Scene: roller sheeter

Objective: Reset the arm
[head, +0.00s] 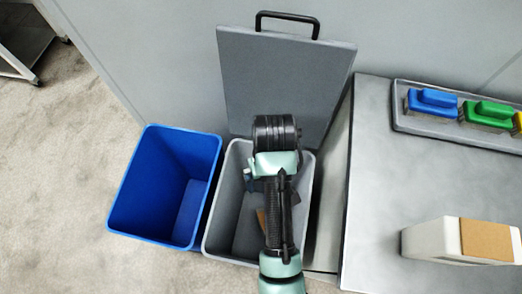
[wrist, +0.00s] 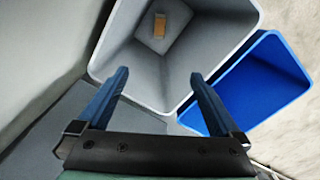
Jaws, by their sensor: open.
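My arm (head: 278,215) reaches over the grey bin (head: 226,218) in the head view, and my gripper's fingers are hidden there. In the wrist view my gripper (wrist: 158,78) is open, with two blue fingers wide apart and nothing between them. It is above the grey bin, whose rim (wrist: 252,18) lies beyond the fingertips. A small brown block (wrist: 160,26) lies on the bin's floor. It also shows partly in the head view (head: 261,222), beside my arm.
A blue bin (head: 150,190) stands left of the grey one. A grey lid with a black handle (head: 285,80) stands upright behind. At right, a metal table (head: 375,150) bears a tray (head: 400,118) with blue, green and yellow blocks, and a white box with a brown face (head: 440,240).

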